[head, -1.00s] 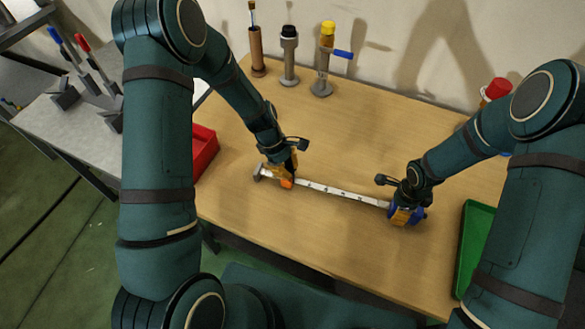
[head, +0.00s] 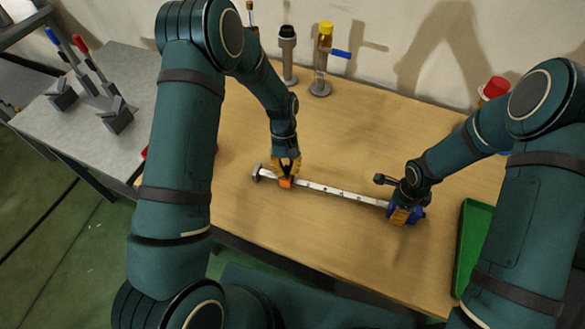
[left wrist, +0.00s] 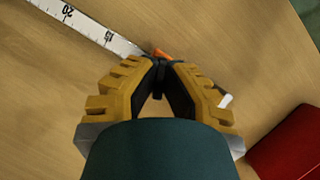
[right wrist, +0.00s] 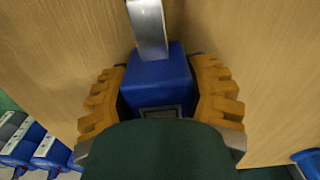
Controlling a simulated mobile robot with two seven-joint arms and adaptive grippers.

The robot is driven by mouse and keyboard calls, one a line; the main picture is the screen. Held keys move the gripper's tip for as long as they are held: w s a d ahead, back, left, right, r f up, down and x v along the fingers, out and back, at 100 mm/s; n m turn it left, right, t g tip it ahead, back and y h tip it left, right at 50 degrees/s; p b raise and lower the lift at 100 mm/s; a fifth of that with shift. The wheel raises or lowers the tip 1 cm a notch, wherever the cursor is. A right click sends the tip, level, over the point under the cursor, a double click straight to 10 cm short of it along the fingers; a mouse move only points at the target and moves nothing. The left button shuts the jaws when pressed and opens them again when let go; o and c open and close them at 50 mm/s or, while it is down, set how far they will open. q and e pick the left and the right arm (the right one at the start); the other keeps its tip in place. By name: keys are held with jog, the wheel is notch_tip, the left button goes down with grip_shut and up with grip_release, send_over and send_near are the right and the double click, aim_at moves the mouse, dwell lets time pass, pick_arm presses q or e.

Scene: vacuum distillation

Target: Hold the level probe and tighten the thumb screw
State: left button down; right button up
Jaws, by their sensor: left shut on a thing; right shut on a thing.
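The level probe (head: 335,191) lies across the table as a long white rod with scale marks and a grey foot (head: 256,173) at its left end. Its blue head (right wrist: 157,75) is between the fingers of my right gripper (head: 405,214), which is shut on it. An orange slider (head: 286,184) sits on the rod near the foot. My left gripper (head: 287,170) is above the slider, pointing down. In the left wrist view its fingertips (left wrist: 160,68) close on a small dark piece, the thumb screw, mostly hidden by the fingers.
A green tray (head: 472,250) is at the table's right edge. A dark-capped holder (head: 288,55) and a yellow-topped cylinder (head: 323,60) stand at the back. A red-capped item (head: 494,88) is behind my right arm. A red tray (left wrist: 290,145) is left of my left gripper.

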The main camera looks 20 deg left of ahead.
pick_arm(q)
jog(key=m+y, duration=0.1)
jog(key=m, duration=0.3)
jog(key=shift+m+g+y, duration=0.3)
jog(key=shift+m+y, duration=0.1)
dwell(0.5)
jog(key=c, duration=1.1)
grip_release()
jog(key=shift+o, duration=0.2)
jog(key=v, duration=1.2)
